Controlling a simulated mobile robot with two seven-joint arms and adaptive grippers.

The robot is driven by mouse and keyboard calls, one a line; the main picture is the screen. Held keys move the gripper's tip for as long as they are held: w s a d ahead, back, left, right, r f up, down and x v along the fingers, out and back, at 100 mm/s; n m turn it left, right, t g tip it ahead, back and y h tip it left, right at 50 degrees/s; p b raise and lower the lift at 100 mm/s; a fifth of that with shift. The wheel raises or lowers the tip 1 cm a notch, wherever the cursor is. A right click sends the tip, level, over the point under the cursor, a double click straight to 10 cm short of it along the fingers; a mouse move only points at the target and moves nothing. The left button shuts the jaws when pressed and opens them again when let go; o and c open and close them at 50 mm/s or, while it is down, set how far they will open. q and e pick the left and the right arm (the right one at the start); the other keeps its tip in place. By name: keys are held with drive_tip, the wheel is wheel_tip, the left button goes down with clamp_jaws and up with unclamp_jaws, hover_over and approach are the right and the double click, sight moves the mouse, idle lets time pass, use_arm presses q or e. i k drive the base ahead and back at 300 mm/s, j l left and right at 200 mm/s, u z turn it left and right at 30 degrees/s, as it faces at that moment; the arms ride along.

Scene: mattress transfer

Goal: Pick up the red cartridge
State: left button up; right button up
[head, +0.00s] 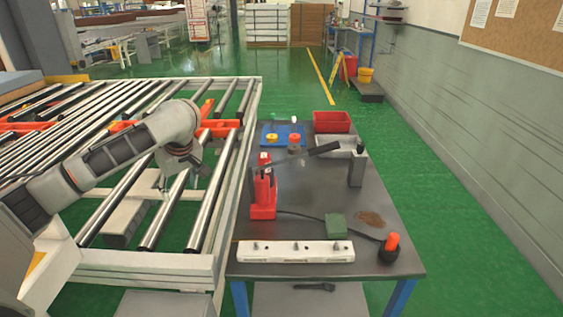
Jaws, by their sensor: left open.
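Several red things lie on the dark workbench (315,205), and I cannot tell for sure which is the red cartridge. An upright red body on a red base (263,197) stands near the bench's left edge, with a dark bar above it. A small orange-red piece (391,241) sits on a round black base at the front right, joined to a black cable. My left gripper (183,176) hangs over the conveyor rollers, left of the bench and apart from the red body. It is open, and nothing shows in it. My right gripper is out of view.
A red bin (332,122) and a blue mat (275,129) with small yellow and orange items are at the bench's back. A white strip (295,252) lies along its front, and a green block (336,226) behind it. The conveyor frame (232,170) borders the bench.

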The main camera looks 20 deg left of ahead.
sight(264, 157)
drive_tip(key=i+l, duration=0.8)
drive_tip(key=i, duration=0.2)
